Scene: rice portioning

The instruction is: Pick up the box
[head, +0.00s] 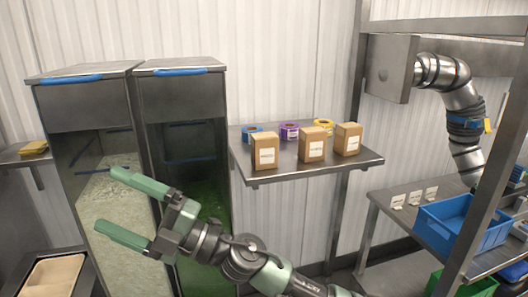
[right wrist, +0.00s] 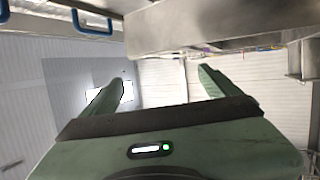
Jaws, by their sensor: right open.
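Three brown cardboard boxes with white labels stand in a row on a metal wall shelf (head: 258,180): a left box (head: 264,151), a middle box (head: 312,145) and a right box (head: 347,139). My right gripper (head: 122,206) is open and empty in the head view, in front of the bins and to the lower left of the boxes. Its two green fingers point left, away from the shelf. In the right wrist view the open fingers (right wrist: 160,86) have nothing between them, and no box shows there. My left gripper is not seen.
Tape rolls, blue (head: 252,132), purple (head: 289,131) and yellow (head: 323,124), lie behind the boxes. Two tall metal bins (head: 85,118) with blue handles stand left of the shelf. A blue crate (head: 463,228) sits on the right table. A metal post (head: 488,180) rises at right.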

